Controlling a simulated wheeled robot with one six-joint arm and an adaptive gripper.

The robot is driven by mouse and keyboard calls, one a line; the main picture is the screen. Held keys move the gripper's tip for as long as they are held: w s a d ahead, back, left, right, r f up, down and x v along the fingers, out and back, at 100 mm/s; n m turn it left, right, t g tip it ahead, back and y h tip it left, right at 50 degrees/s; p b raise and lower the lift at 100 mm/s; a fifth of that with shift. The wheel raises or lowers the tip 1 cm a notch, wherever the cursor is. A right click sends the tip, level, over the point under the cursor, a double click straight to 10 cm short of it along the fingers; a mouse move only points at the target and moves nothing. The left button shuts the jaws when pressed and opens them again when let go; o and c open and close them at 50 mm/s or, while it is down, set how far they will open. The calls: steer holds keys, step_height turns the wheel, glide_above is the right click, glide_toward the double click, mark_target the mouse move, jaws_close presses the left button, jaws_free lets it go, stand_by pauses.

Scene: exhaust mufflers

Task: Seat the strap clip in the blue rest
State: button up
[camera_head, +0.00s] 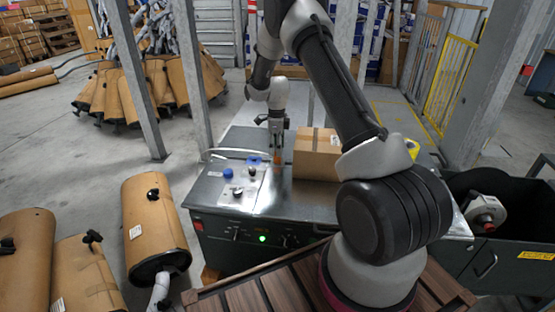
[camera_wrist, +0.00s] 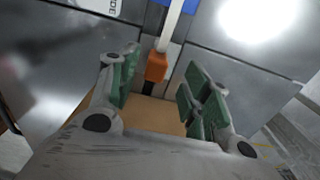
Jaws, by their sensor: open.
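An orange piece (camera_wrist: 157,66) on a pale strap, apparently the strap clip, shows in the wrist view with a dark part at its lower end. It also shows small in the head view (camera_head: 278,158), just under my gripper (camera_head: 276,146). In the wrist view my gripper (camera_wrist: 158,82) is open, its green-padded fingers on either side of the clip's lower end; no contact is clear. Blue surfaces (camera_wrist: 187,6) flank the strap's upper end, apparently the blue rest, which looks like the blue piece (camera_head: 254,160) left of my gripper in the head view.
A cardboard box (camera_head: 318,154) stands on the metal machine top (camera_head: 305,203), right of my gripper. A blue knob (camera_head: 228,173) and dark-based knobs are at left. A dark bin with a strap reel (camera_head: 486,212) stands at right. Wrapped mufflers (camera_head: 153,222) lie at left.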

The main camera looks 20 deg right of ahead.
mark_target(278, 159)
steer(key=f, duration=0.4)
steer(key=shift+s+f, duration=0.3)
steer(key=shift+c, duration=0.2)
steer(key=c, duration=1)
